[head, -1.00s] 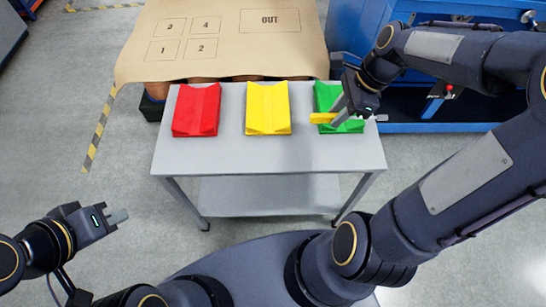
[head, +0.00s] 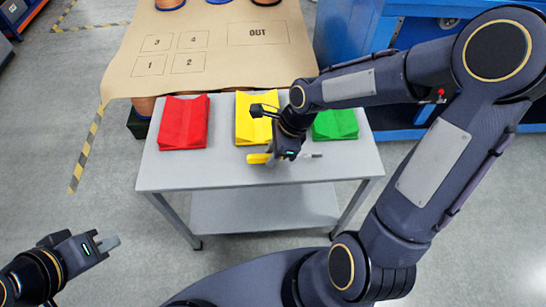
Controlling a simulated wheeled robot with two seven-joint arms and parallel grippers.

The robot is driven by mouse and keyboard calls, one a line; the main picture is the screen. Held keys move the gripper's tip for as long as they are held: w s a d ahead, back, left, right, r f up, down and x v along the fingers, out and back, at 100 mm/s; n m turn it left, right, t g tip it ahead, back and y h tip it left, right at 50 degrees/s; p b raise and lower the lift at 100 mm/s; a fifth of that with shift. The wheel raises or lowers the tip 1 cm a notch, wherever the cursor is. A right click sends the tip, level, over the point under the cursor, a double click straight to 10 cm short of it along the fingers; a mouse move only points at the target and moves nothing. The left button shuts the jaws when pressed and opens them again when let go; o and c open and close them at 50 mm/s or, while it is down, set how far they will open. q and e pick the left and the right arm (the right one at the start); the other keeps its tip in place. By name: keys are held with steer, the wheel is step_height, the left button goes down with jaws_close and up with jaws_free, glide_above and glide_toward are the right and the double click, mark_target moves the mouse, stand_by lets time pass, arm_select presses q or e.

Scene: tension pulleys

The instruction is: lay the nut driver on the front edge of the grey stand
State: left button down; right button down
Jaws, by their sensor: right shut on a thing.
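The nut driver has a yellow handle (head: 259,158) and a thin grey shaft pointing right. My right gripper (head: 281,159) is shut on it, over the front part of the grey stand (head: 215,176) and just in front of the yellow cradle. The driver lies roughly parallel to the stand's front edge. Whether it touches the top cannot be told. The gripper hides the driver's middle. My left gripper (head: 106,243) is low at the left, away from the stand and with nothing visible in it; its finger gap cannot be made out.
A red cradle (head: 184,122), a yellow cradle (head: 247,128) and a green cradle (head: 336,124) stand along the stand's back. The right arm partly covers the yellow and green ones. The front strip of the top is clear at left and right. A brown mat (head: 215,50) lies behind.

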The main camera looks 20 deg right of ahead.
steer(key=shift+f, duration=0.85)
steer(key=shift+f, duration=0.1)
steer(key=c, duration=1.2)
jaws_free()
